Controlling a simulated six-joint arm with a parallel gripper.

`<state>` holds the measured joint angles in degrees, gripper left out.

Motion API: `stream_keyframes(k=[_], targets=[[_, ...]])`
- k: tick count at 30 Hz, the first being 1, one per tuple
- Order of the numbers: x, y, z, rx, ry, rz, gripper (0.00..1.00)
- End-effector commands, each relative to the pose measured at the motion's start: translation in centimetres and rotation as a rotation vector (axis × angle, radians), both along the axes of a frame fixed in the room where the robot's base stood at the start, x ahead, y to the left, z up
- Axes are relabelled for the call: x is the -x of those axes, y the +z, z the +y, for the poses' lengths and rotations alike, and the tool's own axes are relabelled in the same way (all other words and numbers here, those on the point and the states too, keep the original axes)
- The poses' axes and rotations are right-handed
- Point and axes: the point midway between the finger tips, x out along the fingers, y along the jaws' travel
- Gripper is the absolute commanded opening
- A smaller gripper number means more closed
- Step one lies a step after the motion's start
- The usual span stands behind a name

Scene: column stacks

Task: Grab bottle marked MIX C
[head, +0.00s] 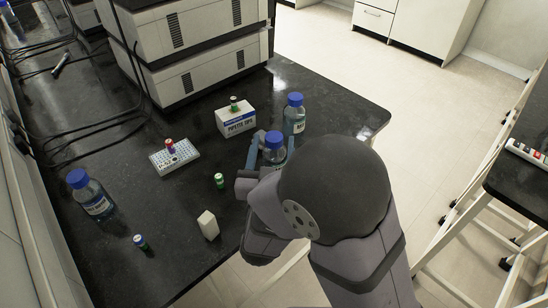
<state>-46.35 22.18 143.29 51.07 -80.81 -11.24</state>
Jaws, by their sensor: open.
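Three clear bottles with blue caps stand upright on the black bench. One bottle (274,154) is between the blue-grey fingers of my gripper (268,150); its label is hidden. The fingers are open on either side of it, and I cannot tell whether they touch it. A second bottle (294,121) stands just behind and to the right, with a white label too small to read. A third bottle (95,199) stands at the left, its label also unreadable. I cannot tell which bottle is marked MIX C. My arm hides the bench in front of the gripper.
A pipette tips box (236,122) with a green-capped vial on top stands behind left of the gripper. A white tube rack (173,158) holds a red-and-purple vial. Small vials (219,181) (141,242) and a pale block (208,225) stand nearby. Stacked instruments (190,35) fill the back.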

Motion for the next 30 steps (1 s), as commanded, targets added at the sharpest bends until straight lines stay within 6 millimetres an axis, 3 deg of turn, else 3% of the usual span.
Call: stream_keyframes(k=[7,14,24,30], targets=[[-1.8,0.0,-0.2,0.0,-0.002,0.0,0.56],[-2.4,0.0,-0.2,0.0,-0.001,0.001,0.56],[-6.3,-0.1,-0.4,0.0,-0.003,0.002,0.56],[-7.2,-0.2,-0.4,0.0,0.0,0.0,0.56]])
